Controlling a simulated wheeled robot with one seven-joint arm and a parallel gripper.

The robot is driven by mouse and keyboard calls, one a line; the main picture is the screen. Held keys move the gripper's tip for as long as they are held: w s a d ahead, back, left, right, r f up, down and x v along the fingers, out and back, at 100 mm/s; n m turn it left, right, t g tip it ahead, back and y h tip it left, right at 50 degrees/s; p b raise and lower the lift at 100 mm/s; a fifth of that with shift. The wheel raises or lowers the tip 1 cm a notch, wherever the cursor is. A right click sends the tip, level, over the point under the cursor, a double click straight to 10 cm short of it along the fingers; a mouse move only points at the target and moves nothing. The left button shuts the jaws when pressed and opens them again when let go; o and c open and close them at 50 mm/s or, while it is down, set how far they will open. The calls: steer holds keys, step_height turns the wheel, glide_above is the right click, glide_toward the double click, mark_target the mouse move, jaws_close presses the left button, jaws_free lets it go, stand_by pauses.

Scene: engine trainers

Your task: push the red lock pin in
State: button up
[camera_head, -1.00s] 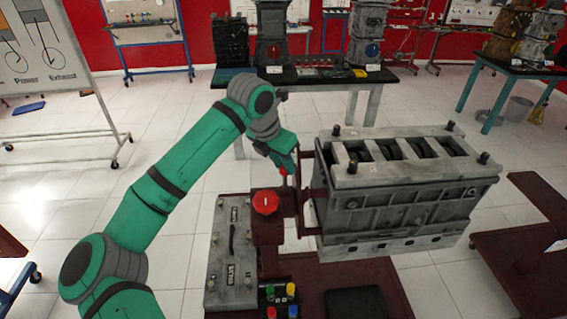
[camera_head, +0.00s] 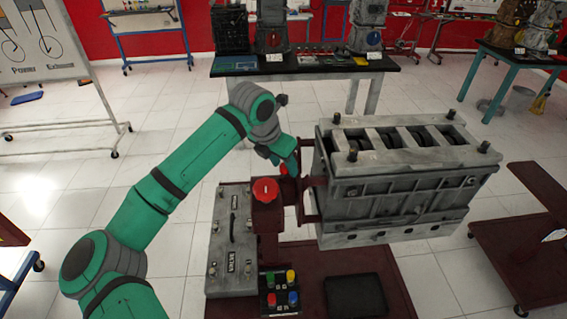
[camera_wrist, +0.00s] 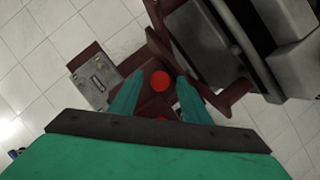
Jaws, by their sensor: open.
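A small red lock pin (camera_head: 284,169) shows beside the engine stand's bracket in the head view, close by my gripper (camera_head: 287,165). A larger red knob (camera_head: 266,189) sits on top of the stand's post, nearer the camera. In the wrist view my gripper (camera_wrist: 160,76) is open and empty, pointing down at the dark red stand. A round red part (camera_wrist: 160,81) shows between its fingers. A second red part (camera_wrist: 162,118) is partly hidden by the gripper's base. I cannot tell whether a finger touches the pin.
The grey engine block (camera_head: 400,185) hangs on the stand just right of my gripper. A grey valve panel (camera_head: 232,240) and a box of coloured buttons (camera_head: 280,290) are in front. A black-topped table (camera_head: 320,66) stands behind. Tiled floor is open to the left.

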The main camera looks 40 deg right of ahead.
steer(key=v, duration=1)
steer(key=shift+a+r, duration=0.2)
steer(key=shift+r, duration=0.15)
